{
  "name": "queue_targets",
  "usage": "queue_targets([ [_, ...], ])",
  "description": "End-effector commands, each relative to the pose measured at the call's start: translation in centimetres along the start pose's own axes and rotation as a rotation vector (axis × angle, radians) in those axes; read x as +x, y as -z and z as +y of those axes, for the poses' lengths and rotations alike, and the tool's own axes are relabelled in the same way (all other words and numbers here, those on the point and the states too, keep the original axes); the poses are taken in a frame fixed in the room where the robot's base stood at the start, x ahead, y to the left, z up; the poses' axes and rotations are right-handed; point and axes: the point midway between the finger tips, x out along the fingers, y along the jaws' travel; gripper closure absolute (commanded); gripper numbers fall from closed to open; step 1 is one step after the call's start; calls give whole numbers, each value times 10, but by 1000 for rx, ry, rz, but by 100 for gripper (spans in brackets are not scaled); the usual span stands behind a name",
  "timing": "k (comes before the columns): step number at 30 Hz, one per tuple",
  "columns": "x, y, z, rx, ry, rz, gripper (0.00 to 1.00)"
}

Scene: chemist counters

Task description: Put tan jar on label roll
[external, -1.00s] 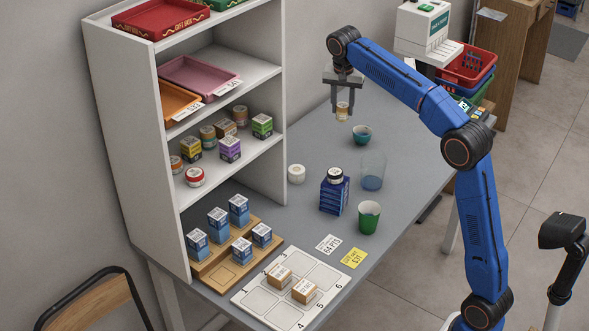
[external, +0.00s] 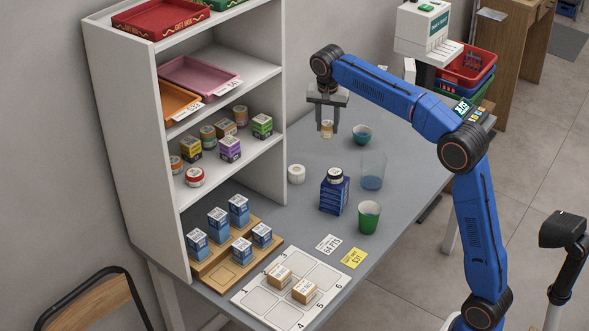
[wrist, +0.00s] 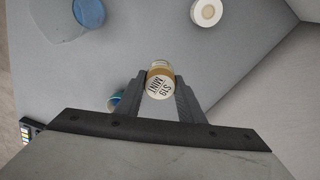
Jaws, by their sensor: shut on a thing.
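The tan jar (external: 326,129) is between the two fingers of my gripper (external: 325,125), upright and in the air. In the wrist view the tan jar (wrist: 160,82) shows its printed lid, with the fingers of my gripper (wrist: 160,88) shut on its sides. The label roll (external: 296,174) is a white roll on the grey counter near the shelf, nearer the camera and left of my gripper. It also shows in the wrist view as the round white label roll (wrist: 206,12) at the top, apart from the jar.
A teal bowl (external: 362,134) and a clear tumbler (external: 373,171) stand right of the roll. The shelf unit (external: 187,145) rises on the left.

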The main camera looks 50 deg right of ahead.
Motion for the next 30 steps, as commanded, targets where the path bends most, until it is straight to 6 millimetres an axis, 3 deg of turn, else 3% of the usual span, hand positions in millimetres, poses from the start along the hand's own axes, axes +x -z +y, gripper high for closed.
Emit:
queue_targets([
  [6,-5,-39,-30,-4,1,1,89],
  [15,-10,-81,-60,-3,1,0,89],
  [23,-11,-102,-76,-1,0,1,89],
  [30,15,-104,-75,0,-2,0,89],
])
